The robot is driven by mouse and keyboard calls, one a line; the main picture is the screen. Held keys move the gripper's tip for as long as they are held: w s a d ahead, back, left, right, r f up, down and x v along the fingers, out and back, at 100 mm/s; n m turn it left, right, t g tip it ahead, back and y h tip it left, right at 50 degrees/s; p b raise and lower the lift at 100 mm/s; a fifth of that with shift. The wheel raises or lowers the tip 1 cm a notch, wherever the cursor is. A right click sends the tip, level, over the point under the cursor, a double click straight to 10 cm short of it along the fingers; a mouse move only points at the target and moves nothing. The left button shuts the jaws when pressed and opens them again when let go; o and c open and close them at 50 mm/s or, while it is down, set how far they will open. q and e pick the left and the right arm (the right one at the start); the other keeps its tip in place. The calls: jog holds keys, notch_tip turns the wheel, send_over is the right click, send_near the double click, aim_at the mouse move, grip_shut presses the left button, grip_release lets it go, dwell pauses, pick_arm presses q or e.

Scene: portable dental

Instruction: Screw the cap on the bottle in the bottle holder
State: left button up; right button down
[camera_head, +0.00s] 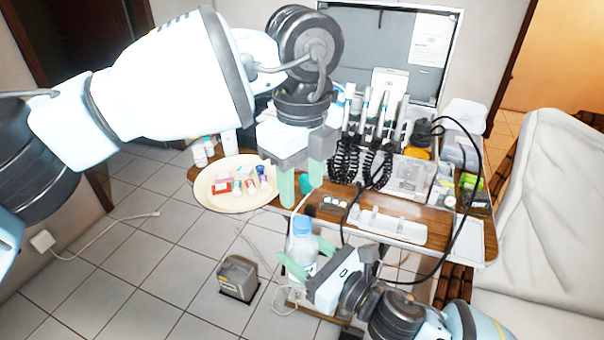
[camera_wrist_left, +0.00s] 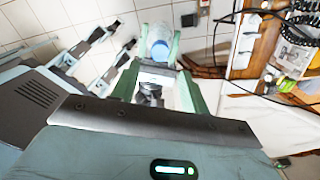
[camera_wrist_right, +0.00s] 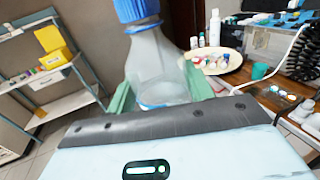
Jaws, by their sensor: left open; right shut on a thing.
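A clear bottle (camera_head: 302,251) with a blue cap (camera_head: 302,224) stands upright below the front edge of the dental unit's table. My right gripper (camera_head: 306,259) is shut around the bottle's body. The right wrist view shows the bottle (camera_wrist_right: 158,68) between its green fingers, with the blue cap (camera_wrist_right: 136,9) at the neck. My left gripper (camera_head: 302,186) is open and empty, pointing down above the cap and apart from it. The left wrist view looks down on the cap (camera_wrist_left: 160,50) beyond the open fingers. I cannot make out the bottle holder, nor whether the cap is tightened.
The wooden table (camera_head: 225,216) holds a cream tray (camera_head: 217,200) with small items, and corded handpieces (camera_head: 372,125). A black cable (camera_head: 462,235) loops over its front. A grey foot pedal (camera_head: 238,277) lies on the tiled floor. A white chair (camera_head: 545,220) stands at the right.

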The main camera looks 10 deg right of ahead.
aim_at(302, 221)
pick_arm(q)
notch_tip(302, 221, down, 7)
jog(key=shift+f, duration=0.2)
dwell(0.4)
